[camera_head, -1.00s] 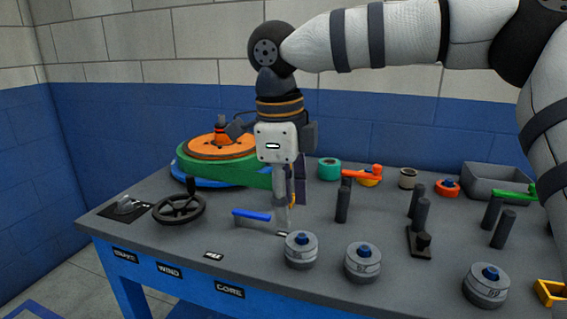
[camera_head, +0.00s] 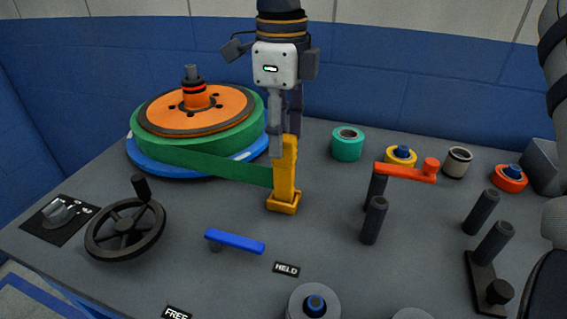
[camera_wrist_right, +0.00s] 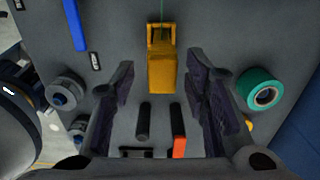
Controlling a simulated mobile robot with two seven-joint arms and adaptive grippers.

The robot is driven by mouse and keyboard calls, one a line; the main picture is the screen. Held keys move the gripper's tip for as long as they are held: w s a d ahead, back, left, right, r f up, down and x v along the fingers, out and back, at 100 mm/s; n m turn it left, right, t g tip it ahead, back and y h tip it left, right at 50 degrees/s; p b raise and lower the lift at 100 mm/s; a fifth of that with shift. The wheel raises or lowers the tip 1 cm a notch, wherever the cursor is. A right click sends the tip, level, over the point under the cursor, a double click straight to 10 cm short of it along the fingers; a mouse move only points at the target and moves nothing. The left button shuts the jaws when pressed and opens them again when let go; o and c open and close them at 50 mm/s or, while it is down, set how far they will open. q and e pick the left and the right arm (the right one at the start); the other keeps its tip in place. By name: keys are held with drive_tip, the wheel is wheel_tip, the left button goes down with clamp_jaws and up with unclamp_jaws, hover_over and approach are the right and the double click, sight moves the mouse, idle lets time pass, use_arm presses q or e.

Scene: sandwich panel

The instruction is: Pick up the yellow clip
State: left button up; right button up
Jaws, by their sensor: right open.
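The yellow clip (camera_head: 284,182) stands upright on the grey table, at the end of the green band (camera_head: 225,168) that comes off the big reel. My right gripper (camera_head: 284,140) is just above the clip, pointing down, and its fingers overlap the clip's top in the head view. In the right wrist view the clip (camera_wrist_right: 162,68) shows ahead of the open fingers (camera_wrist_right: 160,85), about centred between them. I cannot tell whether the fingers touch it. My left gripper is in no view.
The orange and green reel (camera_head: 200,115) stands at the left rear. A black handwheel (camera_head: 125,228) and a blue lever (camera_head: 235,241) are at the front left. Black posts (camera_head: 374,220), a red-orange handle (camera_head: 407,171) and a teal roll (camera_head: 348,143) stand to the right.

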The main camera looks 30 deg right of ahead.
sight(284, 170)
wheel_tip(284, 170, down, 8)
drive_tip(key=shift+d, duration=0.15)
clamp_jaws()
